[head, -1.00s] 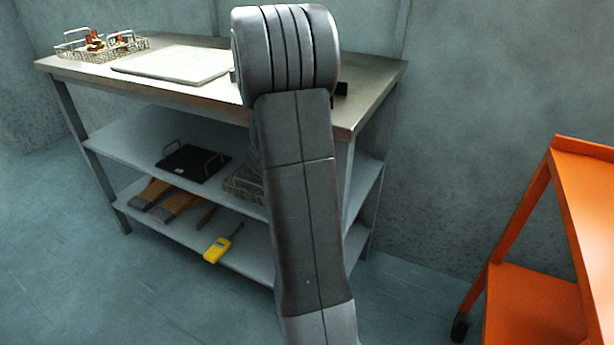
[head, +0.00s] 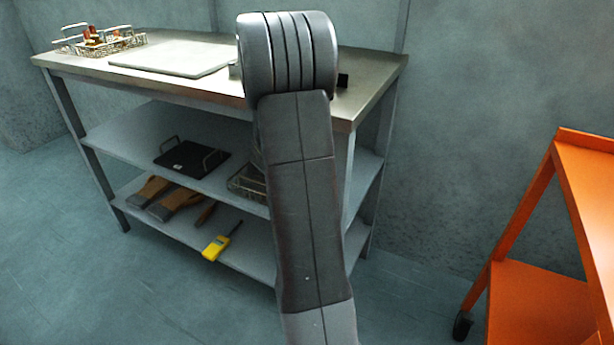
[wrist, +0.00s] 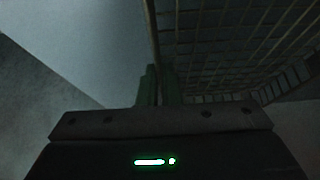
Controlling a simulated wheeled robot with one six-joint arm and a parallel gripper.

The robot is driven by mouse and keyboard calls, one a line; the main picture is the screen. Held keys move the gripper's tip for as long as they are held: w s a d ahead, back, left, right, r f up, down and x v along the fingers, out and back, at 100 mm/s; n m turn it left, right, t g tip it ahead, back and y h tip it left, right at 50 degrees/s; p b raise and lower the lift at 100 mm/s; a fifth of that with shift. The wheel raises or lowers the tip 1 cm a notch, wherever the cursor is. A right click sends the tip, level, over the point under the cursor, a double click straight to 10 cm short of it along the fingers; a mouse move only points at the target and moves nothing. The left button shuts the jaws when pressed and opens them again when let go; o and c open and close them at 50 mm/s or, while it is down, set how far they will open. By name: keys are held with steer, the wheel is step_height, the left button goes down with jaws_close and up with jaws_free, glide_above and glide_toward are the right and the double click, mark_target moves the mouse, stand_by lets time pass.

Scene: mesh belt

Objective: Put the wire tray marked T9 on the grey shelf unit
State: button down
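A wire tray (head: 240,184) shows at the middle shelf of a steel table, mostly hidden behind my arm in the head view. Its mesh (wrist: 235,45) fills the upper right of the wrist view. No T9 mark can be read on it. My gripper (wrist: 160,88) has its green fingers close together at a thin rod on the tray's side, seemingly a handle, and looks shut on it. My arm hides the gripper in the head view. No separate grey shelf unit shows; the grey table (head: 160,78) has two shelves below its top.
On the table top are another wire tray (head: 72,48) with small items and a pale board (head: 175,57). A black tray (head: 190,158) lies on the middle shelf. Brushes (head: 180,202) and a yellow handset (head: 216,247) lie below. An orange trolley (head: 535,300) stands right.

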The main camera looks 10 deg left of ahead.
steer(key=c, duration=1.6)
jaws_free()
steer(key=shift+f, duration=0.1)
steer(key=shift+r+p, duration=0.85)
steer(key=shift+p, duration=0.25)
steer(key=shift+p+v, duration=0.4)
steer(key=shift+v, duration=0.4)
steer(key=s+a, duration=0.1)
steer(key=s, duration=0.2)
steer(key=s+a+b, duration=0.1)
steer(key=s, duration=0.3)
steer(key=s+a, duration=0.2)
steer(key=s, duration=0.2)
steer(key=shift+s+f+b, duration=0.1)
steer(key=shift+f+b, duration=0.3)
